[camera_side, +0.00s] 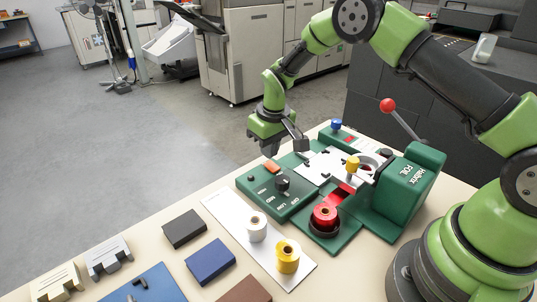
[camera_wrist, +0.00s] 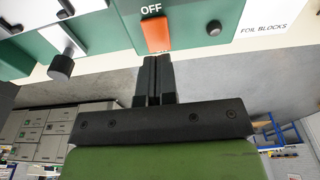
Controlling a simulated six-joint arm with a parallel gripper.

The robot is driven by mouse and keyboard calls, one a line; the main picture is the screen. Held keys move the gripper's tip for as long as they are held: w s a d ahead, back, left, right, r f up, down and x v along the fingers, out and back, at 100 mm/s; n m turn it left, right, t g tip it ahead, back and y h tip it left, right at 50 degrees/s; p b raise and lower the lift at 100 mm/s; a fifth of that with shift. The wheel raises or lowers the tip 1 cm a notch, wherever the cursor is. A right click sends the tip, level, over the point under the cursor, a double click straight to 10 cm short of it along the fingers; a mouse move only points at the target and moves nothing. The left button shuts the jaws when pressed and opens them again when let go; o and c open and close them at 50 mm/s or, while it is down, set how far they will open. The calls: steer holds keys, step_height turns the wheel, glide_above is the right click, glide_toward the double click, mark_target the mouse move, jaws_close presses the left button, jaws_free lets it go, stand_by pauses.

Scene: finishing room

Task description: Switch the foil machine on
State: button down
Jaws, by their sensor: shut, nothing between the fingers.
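The green foil machine (camera_side: 407,195) stands on the table. Its control box (camera_side: 262,193) carries an orange rocker switch (camera_side: 271,167). In the wrist view the orange switch (camera_wrist: 156,33) sits at the top centre, with the word OFF printed above it. My gripper (camera_wrist: 153,62) is shut and empty. Its fingertips are just below the switch in the wrist view; I cannot tell whether they touch it. In the side view my gripper (camera_side: 268,149) hangs over the far edge of the control box, close to the switch, its tips hard to make out.
A dial (camera_side: 283,184) and a black button (camera_wrist: 214,28) are near the switch. A lever with a red ball (camera_side: 387,105) rises behind the machine. A white board (camera_side: 223,211) holds white and yellow foil rolls. Dark and blue blocks (camera_side: 210,261) lie at the front.

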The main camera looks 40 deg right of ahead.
steer(key=shift+w+f, duration=0.1)
steer(key=shift+f, duration=1)
